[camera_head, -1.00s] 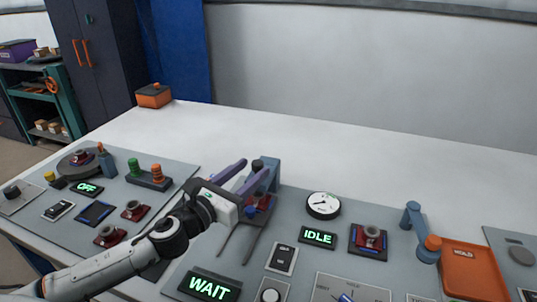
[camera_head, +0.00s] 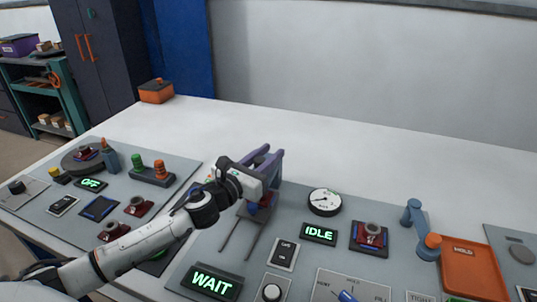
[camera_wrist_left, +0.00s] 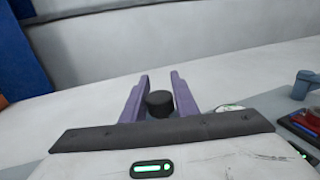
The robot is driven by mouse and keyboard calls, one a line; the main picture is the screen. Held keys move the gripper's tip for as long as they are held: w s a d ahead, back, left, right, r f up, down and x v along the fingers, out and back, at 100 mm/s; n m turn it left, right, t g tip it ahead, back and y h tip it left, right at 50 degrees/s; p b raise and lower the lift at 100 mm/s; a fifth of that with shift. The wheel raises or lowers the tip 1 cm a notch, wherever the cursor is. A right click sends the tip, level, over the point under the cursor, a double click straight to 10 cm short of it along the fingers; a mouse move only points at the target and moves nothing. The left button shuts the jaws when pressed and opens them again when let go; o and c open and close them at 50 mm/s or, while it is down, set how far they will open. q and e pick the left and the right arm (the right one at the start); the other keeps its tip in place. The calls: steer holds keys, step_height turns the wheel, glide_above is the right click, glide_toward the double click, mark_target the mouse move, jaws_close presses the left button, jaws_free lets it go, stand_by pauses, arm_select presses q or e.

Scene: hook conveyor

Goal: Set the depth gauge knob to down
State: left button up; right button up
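The black round knob, which I take to be the depth gauge knob, shows in the left wrist view (camera_wrist_left: 159,103) between my two purple fingers. In the head view the knob is hidden behind my left gripper (camera_head: 265,160), which is at the blue-grey post (camera_head: 276,166) at the back of the middle panel. The left wrist view shows the left gripper (camera_wrist_left: 160,96) open, a finger on each side of the knob with small gaps. Whether the fingers touch it is not clear. My right gripper is not in view.
A round dial (camera_head: 324,201) and an IDLE display (camera_head: 318,233) are right of the gripper. Two dark rails (camera_head: 243,234) run below it. A WAIT display (camera_head: 211,282) is at the front. A blue crank post (camera_head: 413,213) and orange tray (camera_head: 470,266) stand right.

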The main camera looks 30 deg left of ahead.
arm_select(q)
jaws_close()
steer(key=shift+f+b, duration=0.9)
steer(key=shift+f, duration=0.3)
steer(key=shift+r, duration=0.1)
steer(key=o, duration=0.5)
jaws_free()
steer(key=shift+s, duration=0.15)
